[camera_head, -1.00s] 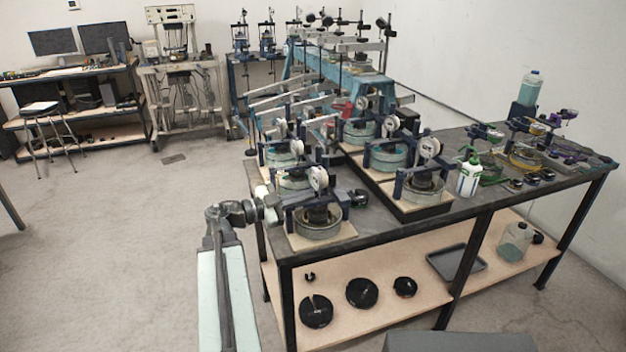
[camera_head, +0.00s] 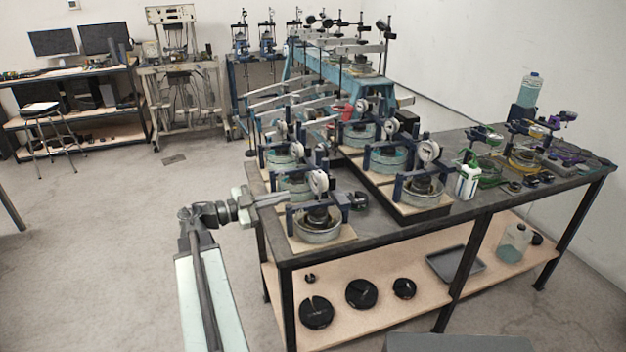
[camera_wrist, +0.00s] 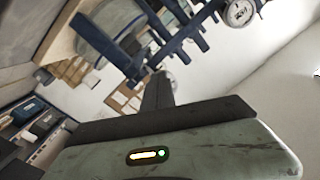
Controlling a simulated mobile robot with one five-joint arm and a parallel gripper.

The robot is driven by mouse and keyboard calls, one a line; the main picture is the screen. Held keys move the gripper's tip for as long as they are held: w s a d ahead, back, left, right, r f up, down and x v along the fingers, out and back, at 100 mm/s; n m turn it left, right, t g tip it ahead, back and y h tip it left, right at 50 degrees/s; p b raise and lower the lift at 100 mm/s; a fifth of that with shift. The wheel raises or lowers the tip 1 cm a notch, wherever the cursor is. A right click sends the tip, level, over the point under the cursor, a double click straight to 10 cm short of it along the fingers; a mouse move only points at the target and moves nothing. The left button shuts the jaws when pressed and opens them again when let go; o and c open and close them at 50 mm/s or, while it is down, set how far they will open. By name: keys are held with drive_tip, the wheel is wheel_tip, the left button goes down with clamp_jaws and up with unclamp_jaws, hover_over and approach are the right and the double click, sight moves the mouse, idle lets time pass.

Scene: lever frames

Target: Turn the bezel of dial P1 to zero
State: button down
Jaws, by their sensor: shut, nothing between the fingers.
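The nearest dial (camera_head: 318,182) is a round white-faced gauge on a dark blue frame over a metal ring cell (camera_head: 317,228) at the table's front left corner. No label is legible, so I cannot tell which dial is P1. My gripper (camera_head: 286,198) is at the left of this dial, level with its lower part and apart from its face. It is shut and empty. In the wrist view the dark fingers of my gripper (camera_wrist: 157,88) point up the picture, and a white dial (camera_wrist: 240,12) shows at the top right, off to the side of the fingertips.
More ring cells with dials (camera_head: 427,152) stand close behind and to the right. A dark knob-like object (camera_head: 358,200) sits just right of the nearest cell. A white and green bottle (camera_head: 468,180) stands farther right. Floor (camera_head: 90,250) at the left is clear.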

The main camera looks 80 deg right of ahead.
drive_tip(key=shift+x, duration=3.6)
drive_tip(key=shift+a, duration=0.1)
drive_tip(key=shift+r, duration=0.1)
drive_tip(key=shift+a, duration=0.1)
drive_tip(key=shift+f+b, duration=0.3)
drive_tip(key=shift+f, duration=0.15)
drive_tip(key=v, duration=0.6)
